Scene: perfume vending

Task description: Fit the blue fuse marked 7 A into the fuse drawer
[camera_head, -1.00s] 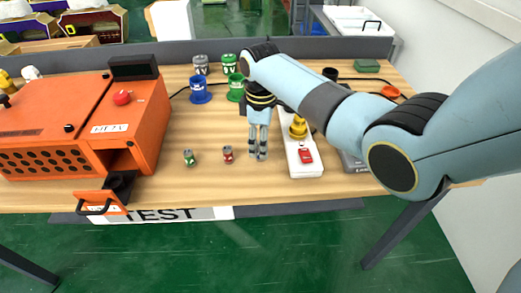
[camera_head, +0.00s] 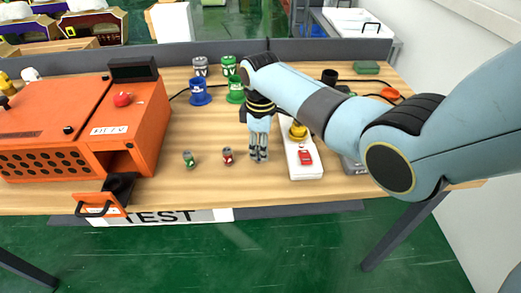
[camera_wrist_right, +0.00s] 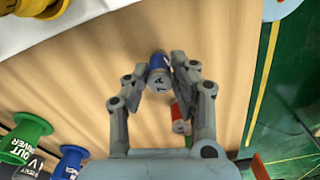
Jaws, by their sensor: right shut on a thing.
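My right gripper (camera_head: 259,156) points down at the table, right of the red fuse (camera_head: 228,156) and the green fuse (camera_head: 188,159). In the right wrist view, its fingers (camera_wrist_right: 168,72) are shut on the blue fuse (camera_wrist_right: 158,63), which shows a pale end and a partly readable mark with an A. In the head view the blue fuse is hidden by the fingers. The red fuse also shows in the wrist view (camera_wrist_right: 180,118), beside one finger. The fuse drawer (camera_head: 112,209), with a black handle, sticks out of the orange unit at the left. My left gripper is not in view.
The orange unit (camera_head: 152,100) fills the table's left side. A white strip (camera_head: 308,170) with a yellow knob and a red switch lies just right of my gripper. Blue (camera_head: 200,92) and green (camera_head: 236,91) spools stand behind. Bare wood lies between the fuses and the drawer.

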